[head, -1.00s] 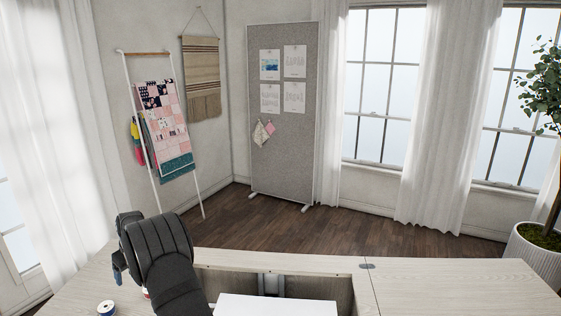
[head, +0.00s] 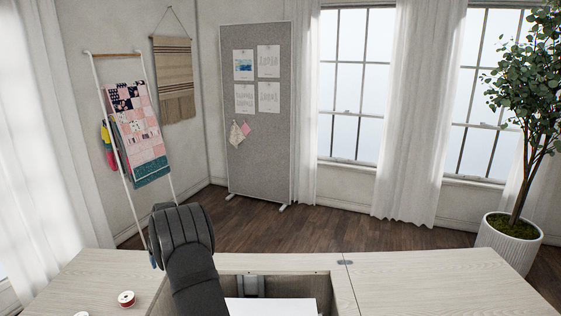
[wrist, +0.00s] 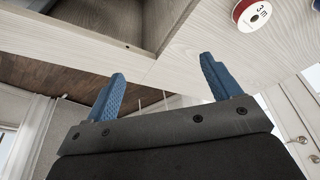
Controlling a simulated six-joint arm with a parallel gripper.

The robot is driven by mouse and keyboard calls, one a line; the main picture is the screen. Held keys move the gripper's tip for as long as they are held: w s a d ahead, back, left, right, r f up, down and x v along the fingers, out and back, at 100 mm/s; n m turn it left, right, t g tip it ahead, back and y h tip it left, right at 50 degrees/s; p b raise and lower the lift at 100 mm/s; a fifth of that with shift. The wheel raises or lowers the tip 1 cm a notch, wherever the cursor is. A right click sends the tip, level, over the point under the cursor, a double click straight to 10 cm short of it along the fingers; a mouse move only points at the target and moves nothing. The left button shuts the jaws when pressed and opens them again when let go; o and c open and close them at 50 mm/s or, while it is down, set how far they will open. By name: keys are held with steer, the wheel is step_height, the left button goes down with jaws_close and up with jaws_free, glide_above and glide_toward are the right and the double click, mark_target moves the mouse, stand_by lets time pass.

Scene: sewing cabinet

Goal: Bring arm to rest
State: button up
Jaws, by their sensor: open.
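My gripper shows in the wrist view (wrist: 160,85) with two blue ridged fingers spread wide apart and nothing between them. In the head view my dark arm rises in front of the cabinet, left of its open compartment. A bit of blue finger (head: 153,261) shows at the arm's left side; the rest of the gripper is hidden behind the arm. The pale wood sewing cabinet (head: 420,280) spans the bottom of the head view.
A red spool (head: 126,299) stands on the cabinet top left of my arm; a spool marked "3 m" also shows in the wrist view (wrist: 252,14). A second spool (head: 81,314) is cut off at the bottom edge. A white panel (head: 270,306) lies at the compartment. The right top is bare.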

steer(key=w+d+m, duration=0.2)
steer(key=w+d, duration=0.1)
steer(key=d, duration=0.5)
steer(key=w+d+m+h, duration=0.1)
steer(key=w+d, duration=0.3)
steer(key=d, duration=0.5)
steer(key=shift+m+t, duration=0.4)
steer(key=shift+m, duration=0.1)
steer(key=shift+w+a, duration=0.1)
steer(key=shift+a, duration=0.05)
steer(key=s+a+n, duration=0.2)
steer(key=s+a, duration=0.2)
steer(key=a, duration=0.5)
steer(key=s+a+n+y, duration=0.1)
steer(key=s+a, duration=0.3)
steer(key=a, duration=0.5)
steer(key=shift+s+a+n+g, duration=0.2)
steer(key=shift+a+n+g, duration=0.15)
steer(key=shift+n, duration=0.35)
